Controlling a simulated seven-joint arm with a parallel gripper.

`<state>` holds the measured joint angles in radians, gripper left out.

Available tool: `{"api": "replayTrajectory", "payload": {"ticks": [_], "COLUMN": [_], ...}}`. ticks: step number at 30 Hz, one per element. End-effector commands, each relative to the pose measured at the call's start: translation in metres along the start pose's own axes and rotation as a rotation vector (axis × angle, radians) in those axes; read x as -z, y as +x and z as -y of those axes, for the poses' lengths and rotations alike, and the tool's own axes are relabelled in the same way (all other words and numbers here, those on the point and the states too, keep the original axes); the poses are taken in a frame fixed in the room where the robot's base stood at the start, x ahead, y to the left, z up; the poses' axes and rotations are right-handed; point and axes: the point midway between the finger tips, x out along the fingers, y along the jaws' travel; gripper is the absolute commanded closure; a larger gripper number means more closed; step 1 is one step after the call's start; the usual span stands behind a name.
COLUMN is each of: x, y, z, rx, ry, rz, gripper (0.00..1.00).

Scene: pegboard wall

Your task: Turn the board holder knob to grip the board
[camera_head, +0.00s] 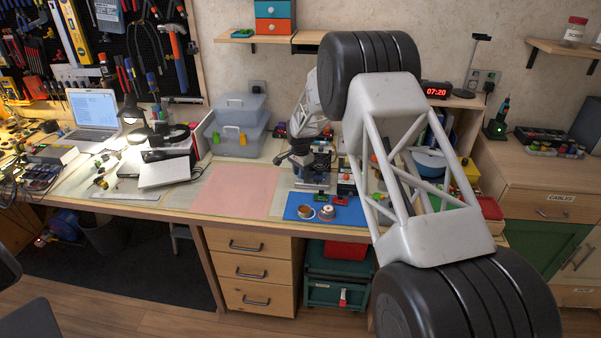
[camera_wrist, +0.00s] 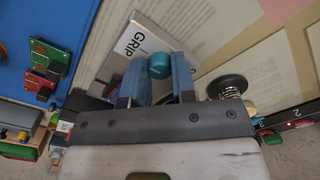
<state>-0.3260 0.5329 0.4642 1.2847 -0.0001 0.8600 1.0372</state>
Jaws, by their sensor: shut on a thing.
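My gripper (camera_wrist: 157,82) points down with its two blue fingers on either side of the teal knob (camera_wrist: 159,65), shut on it. The knob sits by a pale plate lettered "GRIP" (camera_wrist: 134,40), part of the board holder. Most of the holder is hidden below my gripper's dark front bar. In the head view my gripper (camera_head: 298,150) is over the holder (camera_head: 313,172) on the bench, behind the blue mat; the knob cannot be made out there.
A black round piece on a spring (camera_wrist: 228,86) stands close right of the fingers. The pink mat (camera_head: 235,192) left of the holder is clear. Two small round items (camera_head: 327,213) are on the blue mat. Grey-blue bins (camera_head: 238,128) stand behind.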

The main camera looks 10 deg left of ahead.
Motion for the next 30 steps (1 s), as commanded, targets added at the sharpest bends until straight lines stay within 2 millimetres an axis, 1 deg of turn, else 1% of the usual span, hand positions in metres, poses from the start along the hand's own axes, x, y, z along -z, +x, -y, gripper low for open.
{"api": "replayTrajectory", "payload": {"ticks": [5,6,10,11,19,23,26,30], "x": [0.000,0.000,0.000,0.000,0.000,0.000,0.000,0.000], "y": [-0.001,-0.001,-0.001,-0.001,-0.001,-0.004,-0.011,-0.026], "z": [0.000,0.000,0.000,0.000,0.000,0.000,0.001,0.001], "rx": [0.001,0.001,0.001,0.000,0.000,0.001,0.002,0.003], "ry": [-0.001,-0.001,-0.001,-0.001,-0.002,-0.002,-0.002,-0.002], "rz": [0.000,0.000,0.000,0.000,0.000,0.000,-0.001,-0.001], "gripper": [0.99,0.72,0.52,0.50,0.50,0.50,0.50,0.50]}}
